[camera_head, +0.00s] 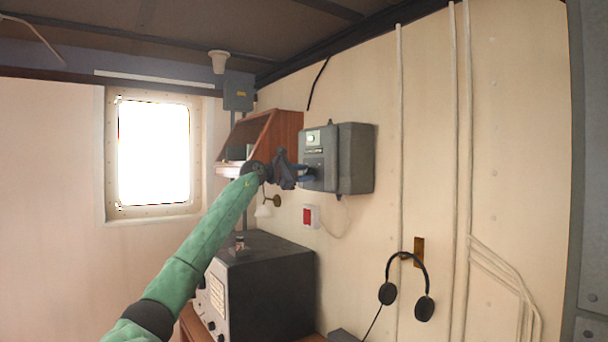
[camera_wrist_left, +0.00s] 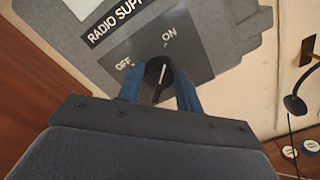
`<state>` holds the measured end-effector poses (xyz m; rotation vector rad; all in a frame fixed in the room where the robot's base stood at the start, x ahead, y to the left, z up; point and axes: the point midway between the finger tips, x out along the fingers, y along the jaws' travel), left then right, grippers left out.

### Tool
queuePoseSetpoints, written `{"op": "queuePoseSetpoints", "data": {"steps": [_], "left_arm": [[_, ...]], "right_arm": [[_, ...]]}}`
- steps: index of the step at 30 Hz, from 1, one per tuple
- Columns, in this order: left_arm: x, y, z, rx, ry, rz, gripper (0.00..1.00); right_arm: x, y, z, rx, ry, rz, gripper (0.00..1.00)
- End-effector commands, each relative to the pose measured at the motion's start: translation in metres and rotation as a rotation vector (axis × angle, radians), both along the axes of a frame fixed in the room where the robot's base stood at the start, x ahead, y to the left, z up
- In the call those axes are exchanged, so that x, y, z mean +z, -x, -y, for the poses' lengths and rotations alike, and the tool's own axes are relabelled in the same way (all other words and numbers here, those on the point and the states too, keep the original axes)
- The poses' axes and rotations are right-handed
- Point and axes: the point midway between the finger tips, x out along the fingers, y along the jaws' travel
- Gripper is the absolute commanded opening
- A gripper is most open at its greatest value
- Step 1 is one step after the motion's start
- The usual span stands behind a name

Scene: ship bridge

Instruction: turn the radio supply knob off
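The radio supply box (camera_head: 352,158) is a dark grey unit on the wall in the head view. In the left wrist view its panel (camera_wrist_left: 185,68) carries the labels "OFF" at left and "ON" at upper right. The black knob (camera_wrist_left: 157,74) has a pale pointer line, which runs steeply, roughly toward ON; which end points is unclear. My left gripper (camera_head: 304,172) is at the box's front. In the left wrist view its blue fingers (camera_wrist_left: 159,88) stand on either side of the knob, very close; whether they press on it is unclear. My right gripper is out of view.
A wooden shelf (camera_head: 285,131) is left of the box. A black radio set (camera_head: 272,290) stands below my left arm. Headphones (camera_head: 425,307) hang on the wall at right, and a red-and-white switch (camera_head: 309,216) is under the box.

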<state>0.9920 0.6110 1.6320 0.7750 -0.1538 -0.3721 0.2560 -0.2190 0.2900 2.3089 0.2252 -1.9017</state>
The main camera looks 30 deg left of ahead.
Motion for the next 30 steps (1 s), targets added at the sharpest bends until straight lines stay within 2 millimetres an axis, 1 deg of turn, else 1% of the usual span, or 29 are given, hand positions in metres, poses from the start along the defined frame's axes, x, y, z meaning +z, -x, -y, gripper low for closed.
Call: {"op": "queuePoseSetpoints", "data": {"steps": [1, 2, 9, 14, 20, 30], "left_arm": [[0.0003, -0.0001, -0.0001, 0.001, 0.0, 0.001, 0.17], [0.0003, -0.0001, -0.0001, 0.001, 0.0, 0.001, 0.12], [0.0005, -0.0002, -0.0002, 0.001, 0.011, -0.004, 0.12], [0.0008, -0.0003, -0.0003, 0.0, 0.059, -0.023, 0.12], [0.0021, -0.0004, -0.0012, 0.001, 0.177, -0.071, 0.12], [0.0038, -0.001, -0.0033, 0.0, 0.47, -0.191, 0.12]], "right_arm": [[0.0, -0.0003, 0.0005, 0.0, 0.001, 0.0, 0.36], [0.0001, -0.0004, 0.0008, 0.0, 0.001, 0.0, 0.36], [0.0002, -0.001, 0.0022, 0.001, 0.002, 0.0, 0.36], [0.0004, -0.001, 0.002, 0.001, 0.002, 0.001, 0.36], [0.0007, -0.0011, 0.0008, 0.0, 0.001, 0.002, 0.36], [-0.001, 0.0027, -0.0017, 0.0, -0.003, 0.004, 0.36]]}}
